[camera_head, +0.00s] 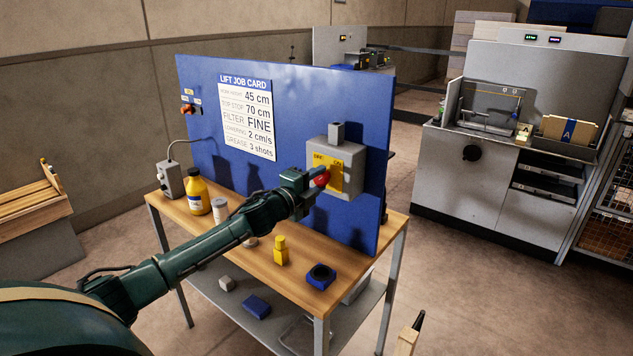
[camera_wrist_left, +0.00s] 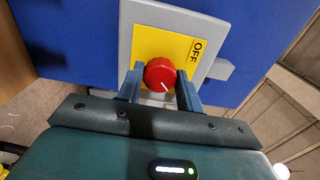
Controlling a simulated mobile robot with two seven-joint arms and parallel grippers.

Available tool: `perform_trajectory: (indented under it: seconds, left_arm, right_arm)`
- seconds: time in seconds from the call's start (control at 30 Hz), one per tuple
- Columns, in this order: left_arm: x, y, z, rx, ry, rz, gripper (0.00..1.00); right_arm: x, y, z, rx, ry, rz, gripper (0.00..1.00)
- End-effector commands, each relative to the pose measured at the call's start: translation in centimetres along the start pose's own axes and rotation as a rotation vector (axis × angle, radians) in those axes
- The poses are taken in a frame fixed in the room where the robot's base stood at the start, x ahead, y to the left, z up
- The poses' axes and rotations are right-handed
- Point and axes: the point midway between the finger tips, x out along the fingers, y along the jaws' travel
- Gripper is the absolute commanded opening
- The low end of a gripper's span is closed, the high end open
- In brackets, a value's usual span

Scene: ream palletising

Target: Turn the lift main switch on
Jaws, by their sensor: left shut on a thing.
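The lift main switch is a red round knob (camera_head: 322,180) on a yellow plate (camera_head: 336,178), on a grey box (camera_head: 349,163) at the right of the blue board. In the left wrist view the knob (camera_wrist_left: 159,74) has a small white mark, and the yellow plate (camera_wrist_left: 150,48) carries the word OFF to the right of the knob. The mark points to the lower right there, not at the word. My left gripper (camera_wrist_left: 160,88) is shut on the knob, one finger on each side. My right gripper is in neither view.
The blue board (camera_head: 205,85) with the job card (camera_head: 246,118) stands on a wooden bench (camera_head: 222,250). Open floor lies to the right.

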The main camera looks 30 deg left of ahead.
Motion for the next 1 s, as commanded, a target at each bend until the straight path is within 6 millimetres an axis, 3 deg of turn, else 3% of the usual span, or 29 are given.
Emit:
perform_trajectory:
  seconds: [0.3, 0.63, 1.0]
  left_arm:
    - [0.0, 0.1, 0.0, 0.001, 0.000, 0.001, 0.58]
    - [-0.5, 0.1, 0.0, 0.000, 0.000, 0.000, 0.58]
    - [-6.0, 0.4, 0.0, 0.003, 0.002, 0.004, 0.58]
  right_arm:
    - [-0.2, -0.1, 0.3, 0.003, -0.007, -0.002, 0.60]
    - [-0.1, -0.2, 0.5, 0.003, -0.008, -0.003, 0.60]
    - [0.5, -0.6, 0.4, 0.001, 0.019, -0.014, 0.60]
